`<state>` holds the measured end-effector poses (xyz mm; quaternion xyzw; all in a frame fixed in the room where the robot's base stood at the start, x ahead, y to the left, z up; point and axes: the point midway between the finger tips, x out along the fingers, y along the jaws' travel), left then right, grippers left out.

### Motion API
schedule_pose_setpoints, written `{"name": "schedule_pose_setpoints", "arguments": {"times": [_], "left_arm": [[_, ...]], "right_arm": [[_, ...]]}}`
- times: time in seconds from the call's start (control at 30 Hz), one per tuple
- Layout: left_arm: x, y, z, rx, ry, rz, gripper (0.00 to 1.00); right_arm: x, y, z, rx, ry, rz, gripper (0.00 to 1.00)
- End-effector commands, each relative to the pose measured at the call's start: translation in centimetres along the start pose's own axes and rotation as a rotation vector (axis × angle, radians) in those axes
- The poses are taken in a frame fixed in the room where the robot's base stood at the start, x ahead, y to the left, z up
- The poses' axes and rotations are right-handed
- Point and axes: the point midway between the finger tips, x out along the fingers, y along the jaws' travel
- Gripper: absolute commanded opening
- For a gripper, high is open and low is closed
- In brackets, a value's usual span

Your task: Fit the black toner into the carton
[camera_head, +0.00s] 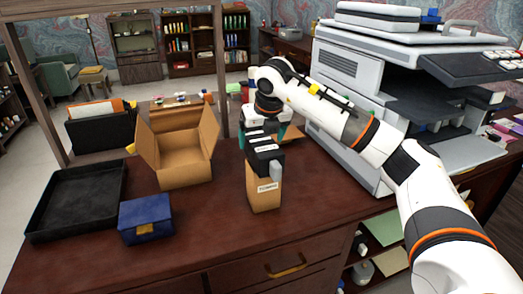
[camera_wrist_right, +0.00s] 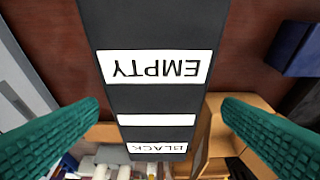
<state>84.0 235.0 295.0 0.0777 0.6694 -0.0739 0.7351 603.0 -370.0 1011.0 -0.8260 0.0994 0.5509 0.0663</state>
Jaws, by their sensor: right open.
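The black toner (camera_head: 264,158) has white labels on its top and a grey part at its right side. It sits at the top of a tall, narrow brown carton (camera_head: 265,194) that stands upright on the desk. Its lower part seems to be inside the carton, but how deep I cannot tell. In the right wrist view the toner (camera_wrist_right: 150,28) shows labels reading EMPTY and BLACK. My right gripper (camera_head: 267,134) is open above and behind the toner. Its teal fingers are apart on either side of the toner, with gaps showing in the wrist view. My left gripper is out of view.
A wide open cardboard box (camera_head: 180,160) stands to the left. A black tray (camera_head: 38,215) and a blue box (camera_head: 146,218) lie at the front left. A large grey-white printer (camera_head: 345,75) stands at the right. The desk's front middle (camera_head: 210,235) is clear.

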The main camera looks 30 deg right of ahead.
Motion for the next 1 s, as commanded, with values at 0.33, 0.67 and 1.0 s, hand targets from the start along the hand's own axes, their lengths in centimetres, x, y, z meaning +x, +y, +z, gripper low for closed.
{"name": "schedule_pose_setpoints", "arguments": {"times": [0.33, 0.67, 1.0], "left_arm": [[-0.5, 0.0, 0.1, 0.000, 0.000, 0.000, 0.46], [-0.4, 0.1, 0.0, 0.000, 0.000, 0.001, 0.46], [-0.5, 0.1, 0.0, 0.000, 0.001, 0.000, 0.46]], "right_arm": [[4.4, 0.3, -0.1, -0.001, -0.003, 0.000, 0.89], [4.5, 0.3, -0.1, -0.002, -0.002, -0.001, 0.74], [4.4, 0.3, -0.1, -0.001, 0.001, -0.002, 0.26]]}}
